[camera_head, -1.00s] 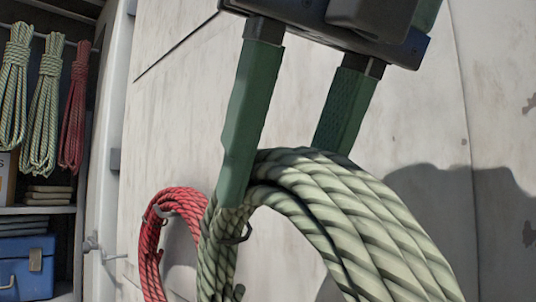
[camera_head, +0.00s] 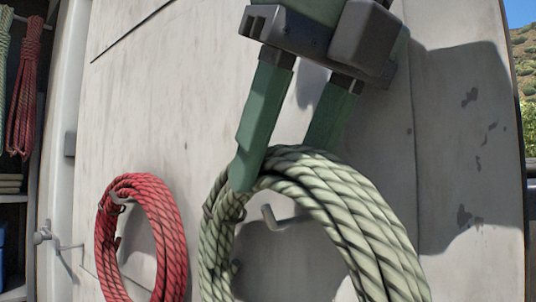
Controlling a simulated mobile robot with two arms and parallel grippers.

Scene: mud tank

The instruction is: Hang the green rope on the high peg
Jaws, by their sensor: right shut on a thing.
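The green rope (camera_head: 345,206) is a pale green coil with dark stripes in the middle of the view. My right gripper (camera_head: 284,166) points downward and is shut on the top of the coil, its green fingers on either side of the strands. A grey hooked peg (camera_head: 268,218) shows through the coil's opening, just below the held strands. I cannot tell whether its tip passes through the loop or stays behind it. The bottom of the coil is out of frame. My left gripper is not in view.
A red rope coil (camera_head: 170,235) hangs on a hook on the pale wall (camera_head: 180,100), left of the green coil. A shelf with more hanging ropes (camera_head: 24,90) is at the far left. A metal latch (camera_head: 45,236) sticks out near the wall's left edge.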

